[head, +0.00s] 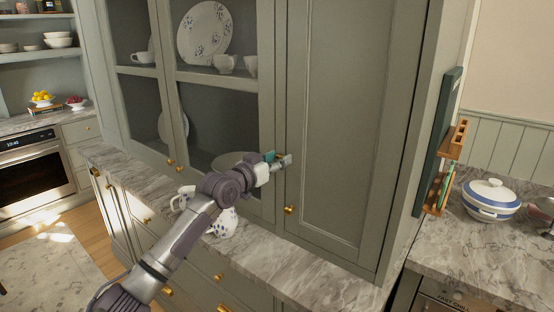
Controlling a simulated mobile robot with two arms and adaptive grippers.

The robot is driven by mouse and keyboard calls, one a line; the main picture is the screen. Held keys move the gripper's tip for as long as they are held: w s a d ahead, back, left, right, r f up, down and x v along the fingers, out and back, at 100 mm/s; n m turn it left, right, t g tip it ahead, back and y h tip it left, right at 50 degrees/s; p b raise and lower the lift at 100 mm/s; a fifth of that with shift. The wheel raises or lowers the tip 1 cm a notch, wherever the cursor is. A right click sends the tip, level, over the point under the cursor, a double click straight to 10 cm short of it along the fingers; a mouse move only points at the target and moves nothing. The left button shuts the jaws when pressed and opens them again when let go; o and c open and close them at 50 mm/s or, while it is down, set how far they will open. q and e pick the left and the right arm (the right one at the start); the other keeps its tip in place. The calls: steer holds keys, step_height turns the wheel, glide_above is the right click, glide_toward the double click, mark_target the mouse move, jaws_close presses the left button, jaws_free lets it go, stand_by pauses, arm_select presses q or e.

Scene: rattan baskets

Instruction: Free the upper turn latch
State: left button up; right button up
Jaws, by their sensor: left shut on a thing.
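The grey-green cabinet (335,120) has a solid panel door at the right and glass doors at the left. My left gripper (284,161) reaches to the left edge of the solid door and is shut there. A small brass bit, the upper turn latch (280,157), shows at the fingers, which hide most of it. How far the latch is turned cannot be seen. A brass knob (291,210) sits lower on the same door, clear of the gripper. The solid door looks closed. My right gripper is out of view.
A spotted white pitcher (224,222) stands on the marble counter (310,266) close to my left arm. Dishes stand behind the glass.

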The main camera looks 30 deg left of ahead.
arm_select(q)
steer(key=n+p, duration=0.1)
steer(key=n, duration=0.1)
steer(key=n+p, duration=0.1)
steer(key=n, duration=0.1)
steer(key=shift+a+r+n+p, duration=0.15)
steer(key=shift+r+n+p, duration=0.15)
steer(key=shift+r+p, duration=0.1)
steer(key=n+p, duration=0.1)
steer(key=n, duration=0.1)
steer(key=n+p, duration=0.1)
steer(key=n, duration=0.1)
steer(key=shift+a+r, duration=0.15)
steer(key=shift+a, duration=0.05)
steer(key=n+p, duration=0.2)
steer(key=n, duration=0.2)
steer(key=shift+a+r+n+p, duration=0.1)
steer(key=shift+a+n+p, duration=0.15)
steer(key=shift+n+p, duration=0.15)
steer(key=shift+a+n+p, duration=0.2)
steer(key=shift+n+p, duration=0.75)
steer(key=shift+n, duration=1.05)
steer(key=shift+f, duration=0.2)
steer(key=o, duration=1.1)
steer(key=shift+o, duration=0.2)
steer(key=s+a, duration=0.1)
steer(key=s, duration=1.1)
